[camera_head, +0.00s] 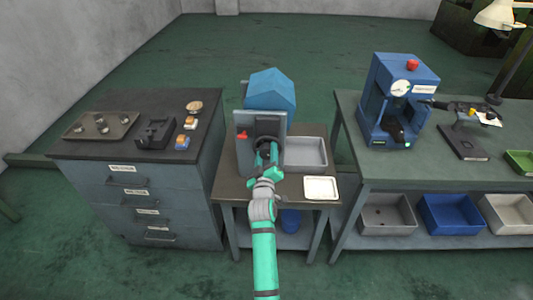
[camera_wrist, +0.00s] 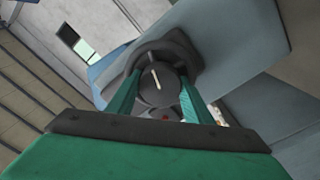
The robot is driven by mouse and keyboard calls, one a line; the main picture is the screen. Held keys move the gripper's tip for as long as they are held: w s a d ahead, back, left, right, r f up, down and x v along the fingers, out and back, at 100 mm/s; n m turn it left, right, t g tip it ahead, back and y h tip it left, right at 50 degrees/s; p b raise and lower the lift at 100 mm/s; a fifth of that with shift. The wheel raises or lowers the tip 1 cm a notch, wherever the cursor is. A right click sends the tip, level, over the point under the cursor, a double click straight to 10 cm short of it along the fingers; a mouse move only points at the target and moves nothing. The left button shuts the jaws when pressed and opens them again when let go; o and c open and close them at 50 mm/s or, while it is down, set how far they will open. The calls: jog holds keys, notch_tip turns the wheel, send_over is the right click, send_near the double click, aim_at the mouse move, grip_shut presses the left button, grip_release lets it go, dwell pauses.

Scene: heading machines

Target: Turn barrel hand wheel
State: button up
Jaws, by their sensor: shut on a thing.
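The barrel machine has a blue faceted barrel (camera_head: 270,88) behind a grey upright panel (camera_head: 246,122). Its dark round hand wheel (camera_wrist: 178,50) shows in the wrist view, with a pale line on its hub (camera_wrist: 156,79). In the head view the wheel is mostly hidden by my arm. My gripper (camera_wrist: 161,92) is at the wheel, its two green fingers on either side of the hub, shut on the wheel. The exact contact of the fingertips is hard to see.
A grey bin (camera_head: 305,153) and a white tray (camera_head: 321,188) sit on the same small table, right of the machine. A drawer cabinet (camera_head: 135,185) stands at the left. A bench with a blue press (camera_head: 397,100) stands at the right. A red switch (camera_head: 242,135) is on the panel.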

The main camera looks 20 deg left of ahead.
jog(key=m, duration=0.6)
jog(key=shift+a+m, duration=0.15)
jog(key=shift+m, duration=0.15)
jog(key=m, duration=0.6)
jog(key=shift+f+m, duration=0.1)
jog(key=shift+m, duration=0.3)
jog(key=o, duration=1)
jog(key=shift+o, duration=0.2)
jog(key=shift+d, duration=0.2)
jog(key=v, duration=1)
jog(key=shift+s, duration=0.45)
